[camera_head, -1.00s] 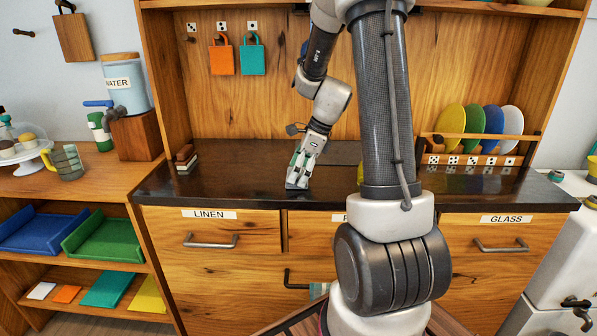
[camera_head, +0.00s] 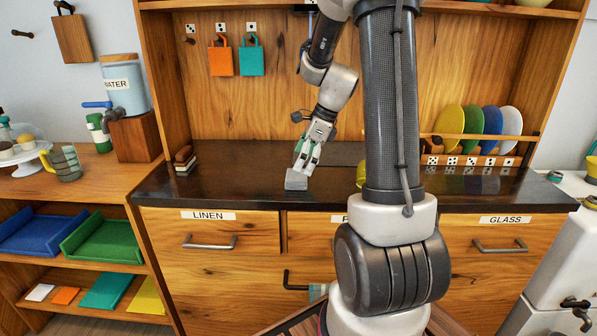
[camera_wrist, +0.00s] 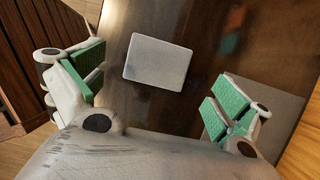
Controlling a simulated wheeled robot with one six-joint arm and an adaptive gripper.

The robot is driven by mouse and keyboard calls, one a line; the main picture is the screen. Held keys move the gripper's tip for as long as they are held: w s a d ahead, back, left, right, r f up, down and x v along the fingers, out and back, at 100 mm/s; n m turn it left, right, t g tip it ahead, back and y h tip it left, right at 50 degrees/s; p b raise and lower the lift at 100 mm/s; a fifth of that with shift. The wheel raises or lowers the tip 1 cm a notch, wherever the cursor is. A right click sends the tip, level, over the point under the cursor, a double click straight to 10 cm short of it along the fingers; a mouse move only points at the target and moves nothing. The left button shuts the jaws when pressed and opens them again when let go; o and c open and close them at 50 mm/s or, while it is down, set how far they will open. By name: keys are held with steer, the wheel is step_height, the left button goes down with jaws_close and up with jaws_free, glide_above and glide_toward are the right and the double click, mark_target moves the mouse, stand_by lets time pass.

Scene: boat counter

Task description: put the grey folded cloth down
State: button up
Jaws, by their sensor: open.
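The grey folded cloth (camera_head: 296,180) lies flat on the dark countertop (camera_head: 240,190), close to its front edge above the drawers. In the wrist view the cloth (camera_wrist: 158,62) is a pale grey rectangle, clear of both green finger pads. My gripper (camera_head: 307,158) is just above and slightly to the right of the cloth in the head view. In the wrist view my gripper (camera_wrist: 150,98) is wide open and empty, its fingers well apart.
A small brown and white stack (camera_head: 185,158) stands at the counter's left end. A rack (camera_head: 472,148) with coloured plates stands at the right. A yellow item (camera_head: 361,174) is partly hidden behind my arm.

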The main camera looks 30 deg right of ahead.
steer(key=s+a+r+n+h, duration=0.15)
steer(key=s+r+n, duration=0.4)
steer(key=r, duration=0.55)
steer(key=s+a+n+t+h, duration=0.1)
steer(key=s+a+n, duration=0.1)
steer(key=s+n, duration=0.6)
steer(key=s+a+r+n+h, duration=0.1)
steer(key=s+a+n, duration=0.2)
steer(key=s+n, duration=0.6)
steer(key=shift+r+n+t, duration=0.25)
steer(key=shift+n+t, duration=0.15)
steer(key=shift+n, duration=0.75)
steer(key=shift+a+f, duration=0.1)
steer(key=shift+a, duration=0.05)
